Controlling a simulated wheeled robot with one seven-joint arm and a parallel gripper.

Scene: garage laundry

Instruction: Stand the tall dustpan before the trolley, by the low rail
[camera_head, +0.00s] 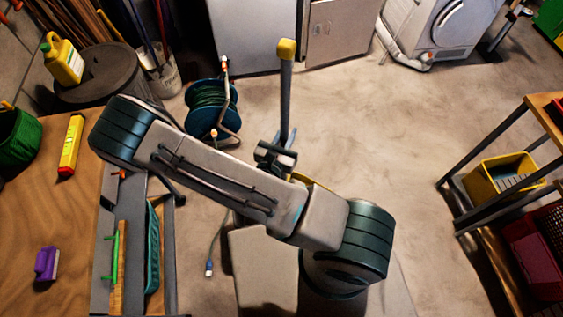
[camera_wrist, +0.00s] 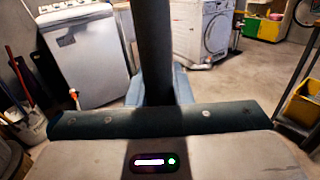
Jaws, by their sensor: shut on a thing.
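The tall dustpan's dark upright handle (camera_head: 286,95), topped by a yellow grip, rises in the middle of the head view. My gripper (camera_head: 281,148) is shut on this handle well below the grip. In the wrist view the dark handle (camera_wrist: 152,45) stands between the blue fingers. The dustpan's lower part is mostly hidden behind my arm; a yellow edge shows there. A metal-framed stand with a wooden top (camera_head: 545,105), perhaps the trolley, is at the right. Its low bar (camera_head: 497,221) runs near the floor.
The concrete floor (camera_head: 390,120) between the handle and the stand is clear. A yellow basket (camera_head: 490,183) and red crate (camera_head: 530,255) sit low in the stand. A hose reel (camera_head: 207,108) stands left of the handle. A washer (camera_head: 440,30) and cabinets (camera_head: 340,30) line the back.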

